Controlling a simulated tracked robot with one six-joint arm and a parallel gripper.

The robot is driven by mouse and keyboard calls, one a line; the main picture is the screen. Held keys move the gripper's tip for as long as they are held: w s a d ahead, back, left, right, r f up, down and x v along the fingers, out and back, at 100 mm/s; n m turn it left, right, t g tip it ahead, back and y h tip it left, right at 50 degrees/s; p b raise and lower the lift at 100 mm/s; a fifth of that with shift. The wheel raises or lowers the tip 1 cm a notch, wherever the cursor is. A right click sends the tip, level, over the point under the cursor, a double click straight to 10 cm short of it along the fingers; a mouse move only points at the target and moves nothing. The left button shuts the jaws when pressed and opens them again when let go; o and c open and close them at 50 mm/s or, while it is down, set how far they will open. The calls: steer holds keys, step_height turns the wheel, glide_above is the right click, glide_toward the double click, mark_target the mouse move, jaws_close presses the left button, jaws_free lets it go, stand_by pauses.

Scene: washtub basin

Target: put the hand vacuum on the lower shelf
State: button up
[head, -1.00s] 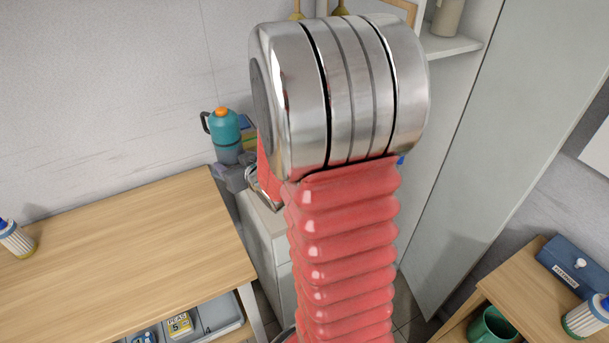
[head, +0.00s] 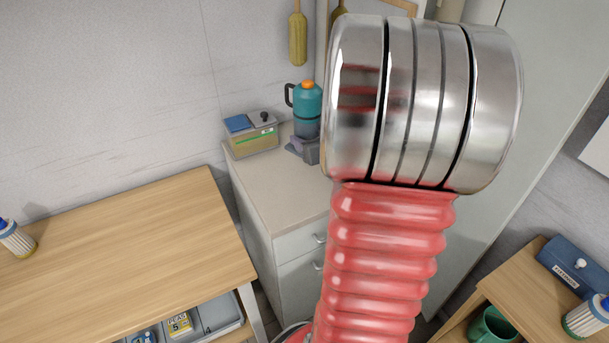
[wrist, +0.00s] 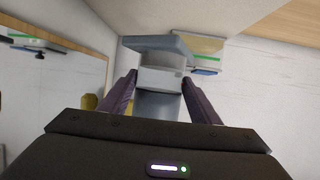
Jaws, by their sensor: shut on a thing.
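The hand vacuum appears as a teal upright body (head: 307,108) with an orange cap, a black side handle and a grey lower part. My gripper (head: 303,150), with dark purple-grey fingers, is shut on its lower part. In the wrist view, a blue-grey part of the hand vacuum (wrist: 160,78) sits between the fingers of my gripper (wrist: 160,95). In the head view it appears over the back of the cabinet top; I cannot tell the gap. Low shelves show under the left table (head: 120,240) and the right table (head: 510,290); I cannot tell which is meant.
A clear box (head: 252,136) with a green strip stands on the white cabinet (head: 275,195), left of the hand vacuum. A grey tray (head: 225,318) holds several items under the left table. A green mug (head: 492,326) is under the right table. My arm hides the middle.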

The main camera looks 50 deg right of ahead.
stand_by(0.3)
steer(key=shift+f, duration=2.85)
steer(key=shift+f, duration=0.1)
steer(key=shift+f, duration=2)
steer(key=o, duration=1.3)
steer(key=shift+f, duration=0.15)
steer(key=shift+s, duration=0.1)
